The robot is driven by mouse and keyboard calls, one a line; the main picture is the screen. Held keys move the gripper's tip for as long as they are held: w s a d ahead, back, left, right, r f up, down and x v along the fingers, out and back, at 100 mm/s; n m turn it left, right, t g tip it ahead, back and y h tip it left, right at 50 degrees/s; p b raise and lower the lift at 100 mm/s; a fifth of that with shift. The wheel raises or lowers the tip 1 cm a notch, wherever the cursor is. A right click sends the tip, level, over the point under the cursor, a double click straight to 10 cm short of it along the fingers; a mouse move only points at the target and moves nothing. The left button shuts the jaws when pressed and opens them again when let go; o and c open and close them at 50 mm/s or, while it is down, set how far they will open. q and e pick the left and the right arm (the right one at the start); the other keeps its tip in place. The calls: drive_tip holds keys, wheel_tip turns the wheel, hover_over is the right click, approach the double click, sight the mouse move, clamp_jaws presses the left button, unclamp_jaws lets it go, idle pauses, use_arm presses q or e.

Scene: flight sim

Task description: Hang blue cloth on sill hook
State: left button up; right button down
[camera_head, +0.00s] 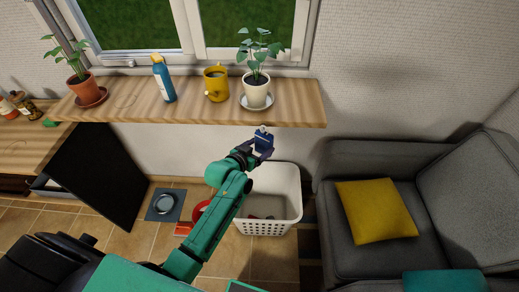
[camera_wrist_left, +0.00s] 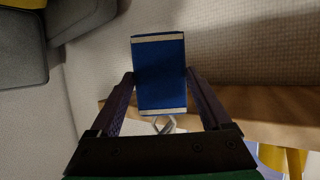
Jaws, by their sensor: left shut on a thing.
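My left gripper (camera_head: 262,150) is shut on the blue cloth (camera_head: 264,142), just in front of the sill's front edge, below the potted plant. In the left wrist view the cloth (camera_wrist_left: 160,75) is a folded blue piece with pale bands at both ends, between the two fingers of the gripper (camera_wrist_left: 160,95). The wooden window sill (camera_head: 130,102) runs above the gripper in the head view. A small pale piece shows at the cloth's top; I cannot tell whether it is the hook or a loop. My right gripper is not in view.
On the sill stand a white-potted plant (camera_head: 256,92), a yellow mug (camera_head: 216,84), a blue bottle (camera_head: 163,78) and a terracotta-potted plant (camera_head: 84,88). A white basket (camera_head: 291,182) stands below my gripper. A grey sofa (camera_head: 345,235) with a yellow cushion (camera_head: 376,211) is at right.

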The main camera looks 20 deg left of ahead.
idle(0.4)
use_arm(q)
drive_tip(key=o, duration=1)
drive_tip(key=shift+s, duration=0.15)
drive_tip(key=v, duration=1.4)
drive_tip(key=s+a+f+g+y, duration=0.15)
drive_tip(key=s+f, duration=0.25)
drive_tip(key=f, duration=0.6)
drive_tip(key=s+a+f+n+g, duration=0.1)
drive_tip(key=s+a+f+g, duration=0.15)
drive_tip(key=f, duration=0.75)
drive_tip(key=s+a+f+g+y, duration=0.15)
drive_tip(key=s+f, duration=0.25)
drive_tip(key=f, duration=0.6)
drive_tip(key=s+f+g, duration=0.3)
drive_tip(key=s+f, duration=0.3)
drive_tip(key=s, duration=0.5)
drive_tip(key=s+a+f+g, duration=0.1)
drive_tip(key=s+f+g, duration=0.2)
drive_tip(key=s+f, duration=0.4)
drive_tip(key=s, duration=0.4)
drive_tip(key=shift+a+f+y, duration=0.15)
drive_tip(key=shift+f+y, duration=0.1)
drive_tip(key=shift+y, duration=0.05)
